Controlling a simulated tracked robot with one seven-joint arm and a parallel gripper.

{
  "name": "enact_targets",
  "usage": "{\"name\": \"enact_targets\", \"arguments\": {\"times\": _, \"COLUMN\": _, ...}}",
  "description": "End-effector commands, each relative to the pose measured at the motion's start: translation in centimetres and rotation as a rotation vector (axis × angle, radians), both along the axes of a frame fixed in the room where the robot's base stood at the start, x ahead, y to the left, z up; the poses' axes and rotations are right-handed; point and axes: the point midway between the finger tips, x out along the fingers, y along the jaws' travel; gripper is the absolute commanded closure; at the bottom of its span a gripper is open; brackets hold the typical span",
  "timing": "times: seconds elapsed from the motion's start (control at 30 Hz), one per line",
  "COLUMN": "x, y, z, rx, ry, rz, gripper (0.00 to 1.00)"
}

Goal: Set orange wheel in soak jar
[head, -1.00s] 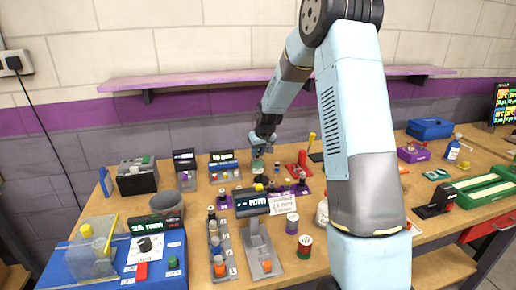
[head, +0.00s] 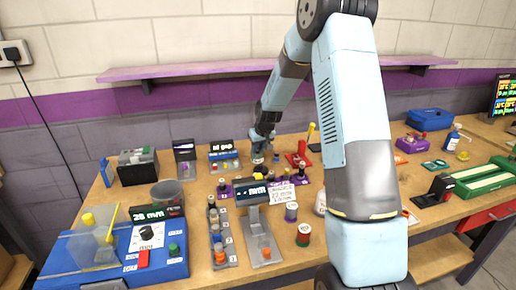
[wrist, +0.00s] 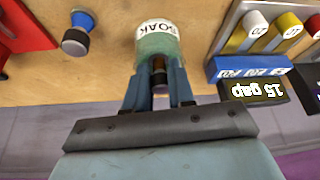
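The soak jar (wrist: 157,42), greenish with a white SOAK label, stands on the bench in front of my gripper (wrist: 158,78) in the wrist view. It also shows in the head view (head: 257,158), below my gripper (head: 262,143). My gripper's fingers flank a small dark piece with an orange-brown band, which looks like the orange wheel (wrist: 158,68). They seem shut on it, right at the jar. Whether the wheel is inside the jar or just above it, I cannot tell.
A blue-fronted rack (head: 224,160) of several coloured pieces stands left of the jar in the head view. A red stand (head: 299,160) is to its right. A purple tray (head: 303,179) with several pieces lies in front. A purple shelf (head: 190,72) runs along the wall behind.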

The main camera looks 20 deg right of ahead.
Motion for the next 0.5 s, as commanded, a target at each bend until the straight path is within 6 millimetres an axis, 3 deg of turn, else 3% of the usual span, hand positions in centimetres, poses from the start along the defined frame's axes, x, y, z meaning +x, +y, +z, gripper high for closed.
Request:
{"name": "enact_targets", "arguments": {"times": 0.03, "x": -0.7, "y": 0.0, "z": -1.2, "rx": 0.001, "ry": 0.026, "rz": 0.002, "gripper": 0.70}}
{"name": "enact_targets", "arguments": {"times": 0.23, "x": -0.8, "y": 0.0, "z": -1.0, "rx": 0.001, "ry": 0.027, "rz": 0.002, "gripper": 0.52}}
{"name": "enact_targets", "arguments": {"times": 0.5, "x": -2.0, "y": -0.3, "z": 2.2, "rx": 0.001, "ry": 0.020, "rz": 0.000, "gripper": 0.47}}
